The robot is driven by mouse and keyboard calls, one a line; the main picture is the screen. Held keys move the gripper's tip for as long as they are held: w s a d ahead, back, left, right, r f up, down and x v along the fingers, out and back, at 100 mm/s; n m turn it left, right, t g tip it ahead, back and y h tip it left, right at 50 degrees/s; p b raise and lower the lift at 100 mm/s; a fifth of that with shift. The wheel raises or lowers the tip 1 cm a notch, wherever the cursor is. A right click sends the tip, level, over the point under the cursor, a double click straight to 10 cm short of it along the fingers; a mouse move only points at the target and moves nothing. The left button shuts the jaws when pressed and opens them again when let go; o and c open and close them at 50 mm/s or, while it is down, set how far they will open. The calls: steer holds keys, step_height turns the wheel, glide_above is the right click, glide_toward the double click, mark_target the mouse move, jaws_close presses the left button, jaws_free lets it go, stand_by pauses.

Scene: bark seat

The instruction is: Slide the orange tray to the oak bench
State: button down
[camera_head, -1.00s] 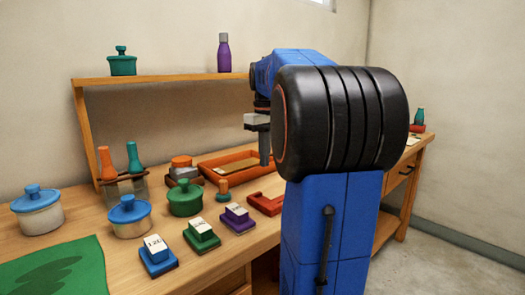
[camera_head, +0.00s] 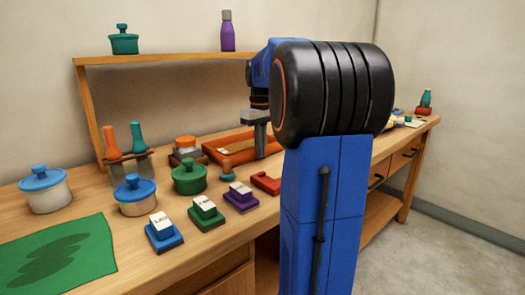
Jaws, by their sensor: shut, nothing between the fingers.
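The orange tray (camera_head: 212,153) lies on the wooden bench (camera_head: 262,214) towards its back, under the raised shelf. It is a shallow, rimmed tray with a light-coloured inside. My gripper (camera_head: 260,156) points down at the tray's right part, its fingers shut and empty. The fingers overlap the tray in the picture; whether they touch it or sit inside the rim I cannot tell. My arm hides what lies just right of the tray.
A small orange-knobbed piece (camera_head: 227,170) and a red bracket-shaped block (camera_head: 265,183) lie in front of the tray. A green pot (camera_head: 189,178) and several labelled blocks stand nearer. The wooden shelf (camera_head: 190,57) runs above. A teal-topped bottle (camera_head: 425,100) stands far right.

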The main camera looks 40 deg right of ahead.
mark_target(232, 137)
steer(key=w, duration=1.1)
steer(key=w+d, duration=0.1)
steer(key=w, duration=0.5)
steer(key=shift+w, duration=0.2)
steer(key=shift+s, duration=0.1)
